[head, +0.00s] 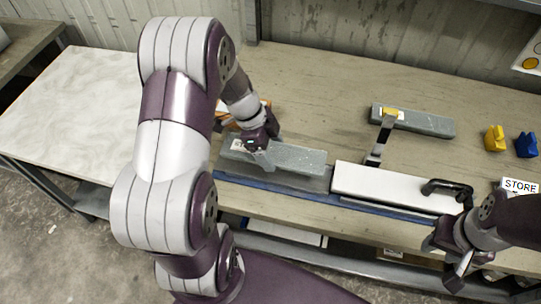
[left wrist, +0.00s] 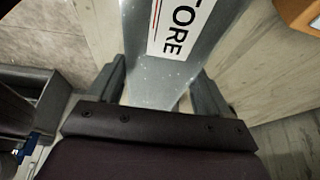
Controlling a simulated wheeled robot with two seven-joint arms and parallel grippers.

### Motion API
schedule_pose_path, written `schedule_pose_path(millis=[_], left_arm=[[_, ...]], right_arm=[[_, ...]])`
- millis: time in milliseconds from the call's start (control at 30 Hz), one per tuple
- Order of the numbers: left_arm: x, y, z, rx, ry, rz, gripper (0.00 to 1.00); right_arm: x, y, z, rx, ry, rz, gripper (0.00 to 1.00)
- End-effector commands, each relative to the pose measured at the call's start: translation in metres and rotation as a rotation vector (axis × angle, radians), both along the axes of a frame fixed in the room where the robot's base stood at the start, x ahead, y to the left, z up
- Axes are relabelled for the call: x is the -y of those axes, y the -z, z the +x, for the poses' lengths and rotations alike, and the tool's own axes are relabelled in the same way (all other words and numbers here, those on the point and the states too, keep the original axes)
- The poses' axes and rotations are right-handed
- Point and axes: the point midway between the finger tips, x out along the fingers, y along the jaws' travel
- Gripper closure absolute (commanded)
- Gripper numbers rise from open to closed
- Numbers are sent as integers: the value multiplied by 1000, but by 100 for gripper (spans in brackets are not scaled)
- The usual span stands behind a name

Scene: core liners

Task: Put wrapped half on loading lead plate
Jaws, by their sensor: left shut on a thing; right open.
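A grey wrapped half (head: 300,161), long and flat, is in the grasp of my left gripper (head: 262,153) near its left end. In the left wrist view the grey piece (left wrist: 145,75), with a white STORE label, lies between the fingers (left wrist: 157,95). In the head view it lies over or on a grey plate (head: 320,183) on a blue-edged rail, left of a white cover; I cannot tell whether it touches. My right gripper (head: 458,268) is open and empty at the bench's front right edge. Part of the plate is hidden under the piece.
A white cover (head: 390,187) with a black handle (head: 446,188) sits on the rail beside an upright grey bracket (head: 380,140). A second grey piece (head: 430,123) lies behind. Yellow (head: 495,139) and blue (head: 526,145) blocks stand at right.

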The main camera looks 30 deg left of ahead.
Motion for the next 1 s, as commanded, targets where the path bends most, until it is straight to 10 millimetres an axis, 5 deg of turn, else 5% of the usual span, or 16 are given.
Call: schedule_pose_path(millis=[300, 733, 767, 800, 1000], left_arm=[[-2, 38, 0, 1, 0, -1, 94], [-2, 45, 1, 3, -1, 1, 94], [-2, 44, 0, 1, 0, 0, 12], [-2, 44, 0, 0, 0, 0, 0], [-2, 44, 0, 0, -1, 0, 0]], right_arm=[[0, -7, 0, 0, 0, 0, 57], [0, -1, 0, 0, 0, 0, 57], [0, -2, 0, 0, 0, 0, 57], [0, -2, 0, 0, 0, 0, 57], [0, -3, 0, 0, 0, 0, 57]])
